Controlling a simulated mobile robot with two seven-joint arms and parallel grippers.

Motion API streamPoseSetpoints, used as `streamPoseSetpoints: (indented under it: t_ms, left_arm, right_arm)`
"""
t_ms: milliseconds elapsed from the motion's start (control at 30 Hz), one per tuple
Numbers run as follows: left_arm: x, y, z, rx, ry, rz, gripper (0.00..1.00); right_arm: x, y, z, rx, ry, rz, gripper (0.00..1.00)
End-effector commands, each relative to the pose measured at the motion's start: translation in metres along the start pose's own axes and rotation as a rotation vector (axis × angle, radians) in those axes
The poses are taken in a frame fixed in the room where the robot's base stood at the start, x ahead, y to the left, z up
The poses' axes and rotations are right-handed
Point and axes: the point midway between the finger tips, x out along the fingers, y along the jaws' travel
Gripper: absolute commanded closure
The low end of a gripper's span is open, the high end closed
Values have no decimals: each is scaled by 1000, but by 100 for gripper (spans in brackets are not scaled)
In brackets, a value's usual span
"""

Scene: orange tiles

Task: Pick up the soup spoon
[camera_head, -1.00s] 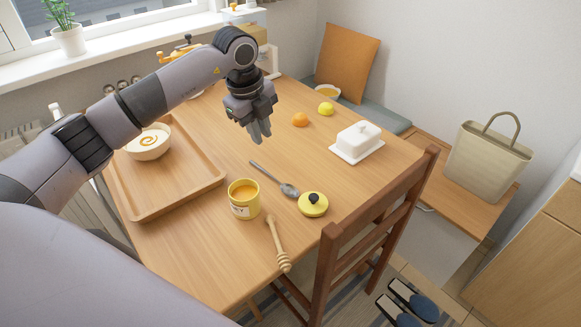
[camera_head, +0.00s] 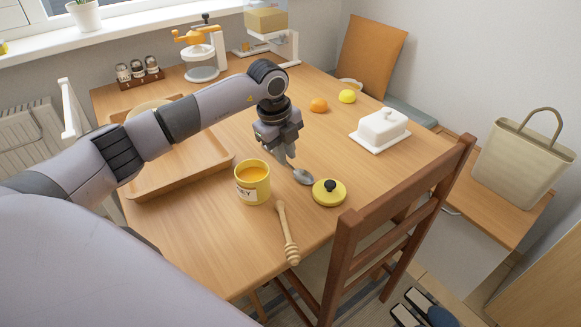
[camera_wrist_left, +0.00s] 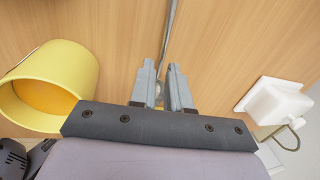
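The metal soup spoon (camera_head: 303,177) lies on the wooden table between the honey jar and the yellow lid. Its bowl shows in the head view; my left gripper hides most of its handle. My left gripper (camera_head: 286,161) is low over the handle, pointing down. In the left wrist view, the spoon's handle (camera_wrist_left: 170,35) runs away from the gap between the two fingers (camera_wrist_left: 164,72). The fingers look slightly apart, one on each side of the spoon, and I see no clear grip on it. My right gripper is not in view.
The yellow honey jar (camera_head: 253,188) stands close left of the gripper, with the honey dipper (camera_head: 287,235) in front. The yellow lid (camera_head: 329,193) lies right of the spoon. A wooden tray (camera_head: 215,156) is at left, a white butter dish (camera_head: 381,129) at right, a chair (camera_head: 345,240) in front.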

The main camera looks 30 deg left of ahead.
Motion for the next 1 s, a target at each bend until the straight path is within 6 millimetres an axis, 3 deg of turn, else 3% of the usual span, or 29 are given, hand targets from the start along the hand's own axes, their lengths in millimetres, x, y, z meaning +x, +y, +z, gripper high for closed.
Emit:
streamPoseSetpoints:
  t_ms: [100, 233, 400, 467, 833, 1000]
  left_arm:
    - [16, 0, 0, 1, 0, 1, 83]
    - [21, 0, 0, 1, -1, 0, 83]
    - [21, 0, 0, 1, -1, -1, 83]
    - [20, 0, 0, 1, -1, -1, 100]
    - [19, -1, 0, 1, -1, -2, 100]
    - [8, -3, 0, 1, -2, -3, 100]
  right_arm:
    - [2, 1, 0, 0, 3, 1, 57]
    - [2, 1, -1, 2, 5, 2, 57]
    - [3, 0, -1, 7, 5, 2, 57]
    - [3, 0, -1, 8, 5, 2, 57]
    - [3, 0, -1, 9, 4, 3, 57]
    - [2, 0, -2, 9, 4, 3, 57]
